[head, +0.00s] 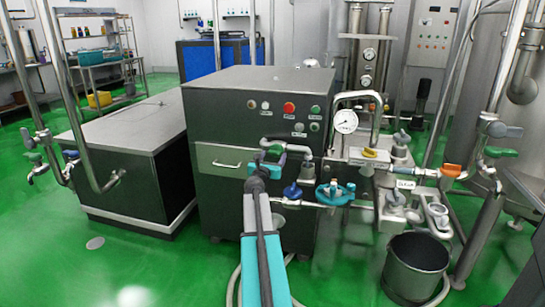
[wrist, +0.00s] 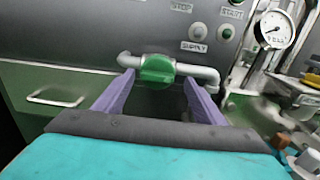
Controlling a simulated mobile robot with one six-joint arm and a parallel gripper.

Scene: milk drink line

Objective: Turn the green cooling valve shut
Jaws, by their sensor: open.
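The green cooling valve (wrist: 157,69) has a rounded green handle on a grey horizontal pipe across the front of the dark machine cabinet. In the wrist view it sits between the two purple fingers of my gripper (wrist: 158,78), with a gap showing on each side. My gripper is open and holds nothing. In the head view my gripper (head: 264,157) is in front of the cabinet at the valve, and the valve (head: 276,149) is partly hidden behind it. The handle's exact angle is hard to read.
A pressure gauge (head: 345,121) and cabinet buttons (head: 289,107) are nearby. A dark bucket (head: 415,267) stands at front right. Green floor is open at left.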

